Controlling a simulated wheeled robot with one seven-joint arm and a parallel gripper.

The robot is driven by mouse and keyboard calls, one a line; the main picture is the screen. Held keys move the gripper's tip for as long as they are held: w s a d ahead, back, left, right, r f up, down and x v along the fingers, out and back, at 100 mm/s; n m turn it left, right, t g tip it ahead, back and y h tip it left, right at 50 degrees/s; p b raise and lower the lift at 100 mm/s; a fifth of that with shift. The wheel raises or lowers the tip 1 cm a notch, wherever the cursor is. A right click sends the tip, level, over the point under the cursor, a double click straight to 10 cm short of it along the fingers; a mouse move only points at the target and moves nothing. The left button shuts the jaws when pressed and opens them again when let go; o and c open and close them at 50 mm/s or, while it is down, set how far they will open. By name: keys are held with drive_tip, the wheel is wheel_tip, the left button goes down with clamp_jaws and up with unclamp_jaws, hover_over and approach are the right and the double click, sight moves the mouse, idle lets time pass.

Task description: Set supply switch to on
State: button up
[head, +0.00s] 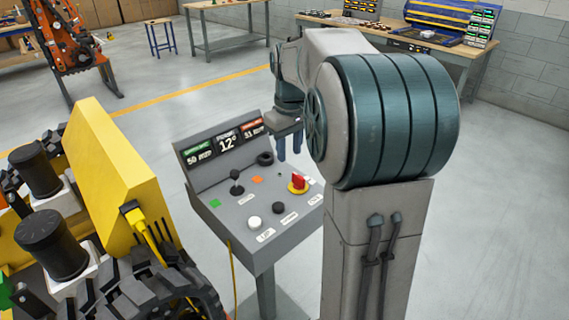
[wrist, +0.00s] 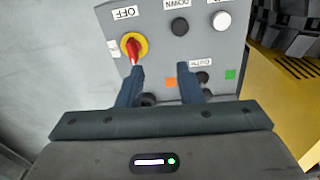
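The supply switch (head: 298,184) is a red knob on a round yellow plate at the right of the grey sloped console (head: 272,240). In the wrist view the switch (wrist: 133,47) is just beyond the left fingertip, with its red handle nearly upright in the picture. An upside-down OFF label (wrist: 125,13) lies above it; a second white label to its left is unreadable. My gripper (head: 290,146) hangs over the console's back right. Its two fingers (wrist: 160,68) are apart with nothing between them, and it does not appear to hold the knob.
The console also has a black joystick (head: 237,184), white button (head: 254,222), black button (head: 278,208) and display (head: 226,143). A yellow tracked machine (head: 115,165) stands close on the left, with a yellow cable. Workbenches stand at the back; the floor behind the console is clear.

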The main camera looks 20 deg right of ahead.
drive_tip(key=n, duration=0.1)
hover_over(299, 175)
drive_tip(key=shift+g, duration=0.3)
wheel_tip(299, 175, down, 15)
drive_tip(key=shift+a+r, duration=0.1)
drive_tip(key=shift+r, duration=0.1)
clamp_jaws()
